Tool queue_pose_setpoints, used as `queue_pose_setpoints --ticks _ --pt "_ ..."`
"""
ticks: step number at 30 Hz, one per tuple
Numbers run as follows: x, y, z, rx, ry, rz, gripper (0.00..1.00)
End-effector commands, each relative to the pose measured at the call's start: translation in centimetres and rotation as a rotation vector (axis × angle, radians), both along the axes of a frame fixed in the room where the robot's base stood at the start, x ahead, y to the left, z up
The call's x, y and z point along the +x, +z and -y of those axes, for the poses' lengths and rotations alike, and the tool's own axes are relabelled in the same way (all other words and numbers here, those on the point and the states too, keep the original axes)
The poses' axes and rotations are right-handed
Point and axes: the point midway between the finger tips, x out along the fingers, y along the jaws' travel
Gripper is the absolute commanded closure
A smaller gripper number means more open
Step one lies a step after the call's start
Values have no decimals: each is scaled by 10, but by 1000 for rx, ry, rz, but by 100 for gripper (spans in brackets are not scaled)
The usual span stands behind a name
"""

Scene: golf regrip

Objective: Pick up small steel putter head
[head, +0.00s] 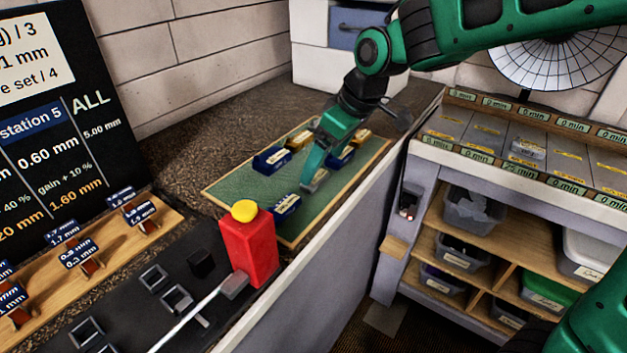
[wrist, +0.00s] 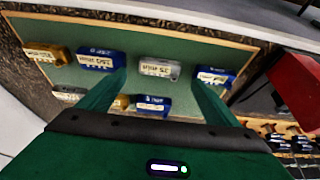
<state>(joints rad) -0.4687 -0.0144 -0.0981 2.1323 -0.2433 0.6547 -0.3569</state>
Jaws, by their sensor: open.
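A grey steel putter head (wrist: 159,68) with a pale label lies on the green mat (wrist: 195,38). In the wrist view it lies between the tips of my two green fingers. My gripper (wrist: 158,76) is open and empty, reaching down over the mat. In the head view the steel head (head: 318,181) shows right by the fingertips, partly hidden by my gripper (head: 311,174). I cannot tell whether the fingers touch it. A second greyish head (wrist: 68,95) lies at the left of the wrist view, cut by the mat's edge region; I cannot compare their real sizes.
Blue heads lie close by on either side, one at left (wrist: 100,59) and one at right (wrist: 213,77). Another blue head (wrist: 152,105) and brass heads (wrist: 45,55) share the mat. A red block (head: 250,247) stands near the mat's front corner.

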Motion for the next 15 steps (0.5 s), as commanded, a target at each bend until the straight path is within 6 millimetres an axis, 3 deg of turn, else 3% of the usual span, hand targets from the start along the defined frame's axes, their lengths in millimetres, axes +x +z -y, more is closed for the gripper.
queue_pose_setpoints --ticks 9,15 --pt "10 -36 -11 -3 -1 -4 16" --pt "14 -48 -15 -1 -1 -2 16"
